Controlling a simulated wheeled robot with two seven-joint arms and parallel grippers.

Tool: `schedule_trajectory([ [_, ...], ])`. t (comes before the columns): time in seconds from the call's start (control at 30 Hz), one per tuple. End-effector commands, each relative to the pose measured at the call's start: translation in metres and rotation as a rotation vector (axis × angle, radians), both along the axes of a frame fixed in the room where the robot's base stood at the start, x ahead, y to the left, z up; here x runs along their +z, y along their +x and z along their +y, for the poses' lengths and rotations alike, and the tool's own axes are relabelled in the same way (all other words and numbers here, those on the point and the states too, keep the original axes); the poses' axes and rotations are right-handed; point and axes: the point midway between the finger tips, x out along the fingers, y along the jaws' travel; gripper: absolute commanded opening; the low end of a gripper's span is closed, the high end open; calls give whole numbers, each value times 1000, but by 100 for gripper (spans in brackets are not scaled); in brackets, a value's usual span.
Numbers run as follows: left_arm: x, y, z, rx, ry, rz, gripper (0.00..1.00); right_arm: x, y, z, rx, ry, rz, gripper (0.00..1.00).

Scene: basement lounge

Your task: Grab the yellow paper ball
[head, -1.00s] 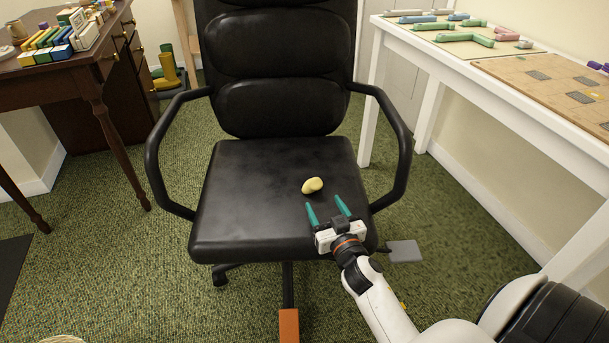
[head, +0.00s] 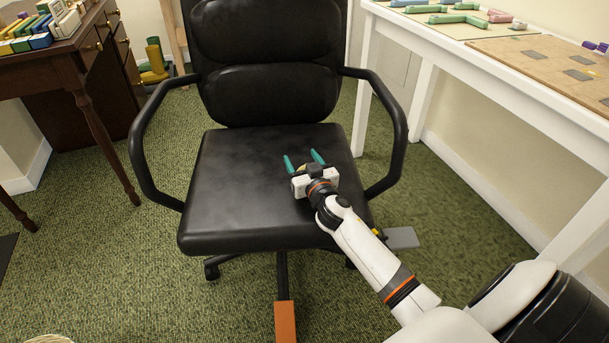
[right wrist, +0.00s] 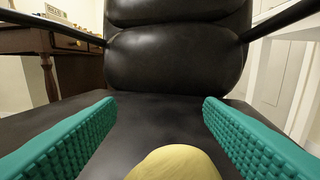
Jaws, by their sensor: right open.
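The yellow paper ball (right wrist: 175,164) lies on the black seat of the office chair (head: 235,185). In the right wrist view it shows at the bottom middle, between the two teal fingers and apart from both. In the head view it is mostly hidden behind my right gripper (head: 304,162), with only a sliver showing. My right gripper is open, low over the seat, its fingers pointing toward the backrest. Its fingers also show in the right wrist view (right wrist: 160,125). My left gripper is not in view.
The chair's armrests (head: 393,130) rise on both sides and its backrest (head: 265,70) stands behind. A white table (head: 480,75) with boards and coloured pieces is at the right. A brown desk (head: 65,65) with coloured blocks is at the left. The seat's left part is clear.

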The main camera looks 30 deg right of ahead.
Motion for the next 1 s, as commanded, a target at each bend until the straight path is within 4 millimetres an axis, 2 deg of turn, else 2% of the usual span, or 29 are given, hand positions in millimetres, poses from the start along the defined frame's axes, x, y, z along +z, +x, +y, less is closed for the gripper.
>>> schedule_trajectory([
  [0.27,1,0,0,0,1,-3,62,0,4,-1,0,0,0,62],
  [0.53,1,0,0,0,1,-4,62,0,3,-1,0,0,0,18],
  [1.0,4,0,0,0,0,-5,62,4,3,-1,0,0,-1,15],
])
